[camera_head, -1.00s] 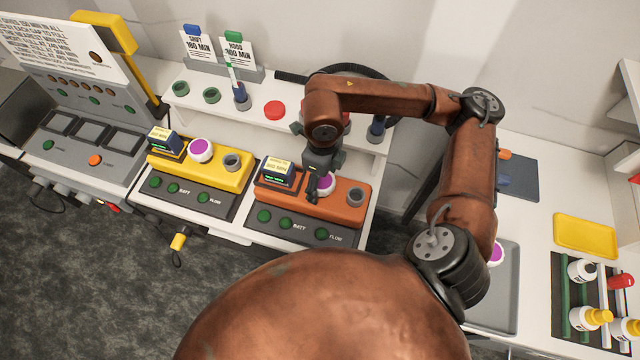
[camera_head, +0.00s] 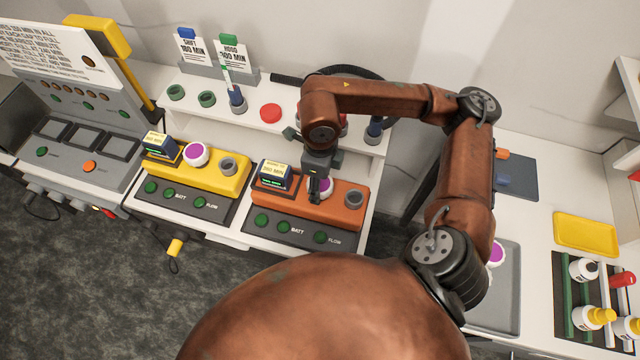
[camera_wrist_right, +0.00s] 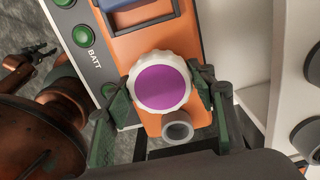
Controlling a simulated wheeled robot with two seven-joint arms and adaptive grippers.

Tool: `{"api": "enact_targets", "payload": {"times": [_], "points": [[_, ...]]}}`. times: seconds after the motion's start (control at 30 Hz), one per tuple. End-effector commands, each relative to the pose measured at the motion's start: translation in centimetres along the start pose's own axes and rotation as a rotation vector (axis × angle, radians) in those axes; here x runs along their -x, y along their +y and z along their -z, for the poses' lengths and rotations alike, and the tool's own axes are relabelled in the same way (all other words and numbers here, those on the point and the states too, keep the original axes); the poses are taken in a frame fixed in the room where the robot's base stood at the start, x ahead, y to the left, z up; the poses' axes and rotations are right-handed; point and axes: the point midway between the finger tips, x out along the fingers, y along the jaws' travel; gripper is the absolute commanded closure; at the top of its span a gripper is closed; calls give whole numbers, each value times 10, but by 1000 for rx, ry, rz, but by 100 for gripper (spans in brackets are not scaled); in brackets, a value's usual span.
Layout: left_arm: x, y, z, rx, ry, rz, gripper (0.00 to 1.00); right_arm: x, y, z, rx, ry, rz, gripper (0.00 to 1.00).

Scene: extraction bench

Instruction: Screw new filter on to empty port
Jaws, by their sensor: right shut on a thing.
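A white filter with a purple top (camera_wrist_right: 163,86) sits between the fingers of my right gripper (camera_wrist_right: 160,98), which is shut on it. It is at the orange unit (camera_wrist_right: 205,72), beside the unit's open grey port (camera_wrist_right: 177,126). In the head view the filter (camera_head: 326,187) is partly hidden by my right gripper (camera_head: 318,188), and the grey port (camera_head: 355,197) is to its right. I cannot tell how firmly the filter is seated. In the right wrist view, dark claw-like parts at the left edge may be my left gripper (camera_wrist_right: 24,70); its jaws are unclear.
The yellow unit (camera_head: 232,182) carries a purple-topped filter (camera_head: 196,154) and an open grey port (camera_head: 228,166). Another purple-topped filter (camera_head: 496,253) lies on the grey tray (camera_head: 508,300). A shelf behind holds a red cap (camera_head: 270,113) and green rings (camera_head: 176,92).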

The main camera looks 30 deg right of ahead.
Motion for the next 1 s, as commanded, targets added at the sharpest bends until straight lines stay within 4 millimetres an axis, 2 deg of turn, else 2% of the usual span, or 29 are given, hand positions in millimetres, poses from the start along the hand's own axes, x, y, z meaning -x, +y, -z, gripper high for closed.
{"api": "enact_targets", "payload": {"times": [0.17,0.27,1.0], "points": [[0,0,0,0,0,0,60,0,0,0,-15,1,1,78],[3,0,1,0,2,0,60,0,0,0,-104,1,1,78],[35,-2,12,0,17,2,60,1,0,0,-1202,1,0,78]]}}
